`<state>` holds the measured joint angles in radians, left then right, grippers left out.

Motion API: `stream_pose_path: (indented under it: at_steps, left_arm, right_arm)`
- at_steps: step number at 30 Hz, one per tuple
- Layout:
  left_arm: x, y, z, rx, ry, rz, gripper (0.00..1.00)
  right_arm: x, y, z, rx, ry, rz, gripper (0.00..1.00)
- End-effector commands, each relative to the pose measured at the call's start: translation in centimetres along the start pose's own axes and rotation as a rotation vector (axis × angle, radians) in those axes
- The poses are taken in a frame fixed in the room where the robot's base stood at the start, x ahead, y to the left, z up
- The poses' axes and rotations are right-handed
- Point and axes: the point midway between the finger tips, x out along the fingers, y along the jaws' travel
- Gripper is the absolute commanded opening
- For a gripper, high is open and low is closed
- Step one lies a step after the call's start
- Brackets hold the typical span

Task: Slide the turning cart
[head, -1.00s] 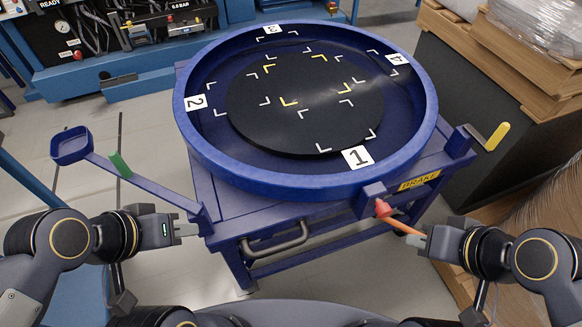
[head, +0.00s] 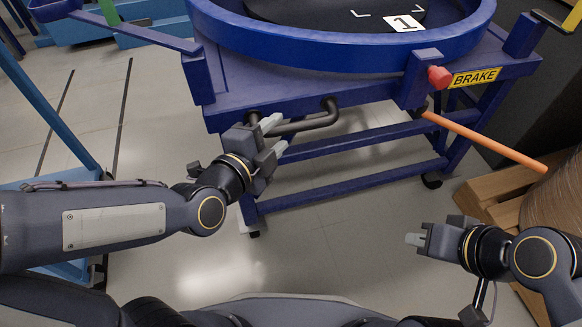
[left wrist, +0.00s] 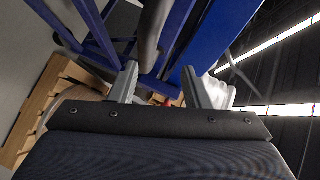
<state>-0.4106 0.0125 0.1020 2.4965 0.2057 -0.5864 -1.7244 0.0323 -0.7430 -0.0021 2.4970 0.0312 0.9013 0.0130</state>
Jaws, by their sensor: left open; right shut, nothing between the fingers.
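The blue turning cart (head: 330,170) stands in front of me, with a round rim and a black turntable (head: 330,12) on top, cut off by the frame's upper edge. A grey bar handle (head: 318,122) is on its near side. My left gripper (head: 276,136) is open at the handle's left part. In the left wrist view the grey bar (left wrist: 150,35) runs away ahead of the gripper (left wrist: 160,86), in line with the gap between its fingers; whether it lies inside the gap is unclear. My right gripper (head: 412,240) is shut and empty, below the orange lever (head: 490,140).
A red knob (head: 440,77) and a yellow BRAKE label (head: 475,77) are on the cart's right front. Wooden pallets (head: 490,200) and a wrapped load (head: 555,205) stand close at the right. A blue frame stands at the left. The floor under and before the cart is clear.

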Motion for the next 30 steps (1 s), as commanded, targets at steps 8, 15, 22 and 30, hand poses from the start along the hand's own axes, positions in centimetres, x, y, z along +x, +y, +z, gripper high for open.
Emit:
stream_pose_path:
  at_steps: [8,15,22,30]
  left_arm:
    - [1.9,2.4,-0.5,0.169,0.013,-0.071,0.43]
    - [5.5,2.2,-0.5,0.167,0.012,-0.070,0.43]
    - [8.4,1.8,-0.6,0.167,0.011,-0.070,0.43]
    - [9.2,1.6,-0.6,0.167,0.011,-0.071,0.43]
  right_arm:
    - [2.6,1.2,1.3,0.000,0.001,0.000,0.00]
    - [3.6,1.6,1.8,0.000,0.001,0.000,0.00]
    - [4.3,1.9,2.1,0.000,0.001,0.000,0.00]
    - [4.3,2.0,2.2,0.000,0.000,0.000,0.00]
